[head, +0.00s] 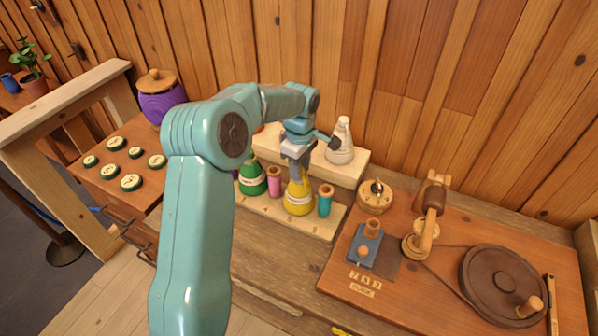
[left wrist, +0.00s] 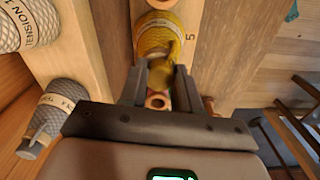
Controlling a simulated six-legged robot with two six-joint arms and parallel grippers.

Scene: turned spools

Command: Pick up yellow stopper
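The yellow stopper (left wrist: 160,72) appears as the small yellow-brown top of a yellow cone-shaped spool (head: 299,199); the spool also shows in the left wrist view (left wrist: 157,34). The spool stands upright on the wooden numbered rack (head: 328,228), between a pink spool and a teal one. My left gripper (head: 295,168) reaches down over the spool's top. In the left wrist view its two dark fingers (left wrist: 160,82) stand apart, one on each side of the stopper, and seem open; firm contact is not visible. My right gripper is not in view.
Close by stand a green cone (head: 252,178), a pink spool (head: 274,182) and a teal spool (head: 325,200). A white cone (head: 341,142) stands on the raised shelf behind. A winding device with a dark wheel (head: 502,282) is at the right. A purple jar (head: 160,100) is at the left.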

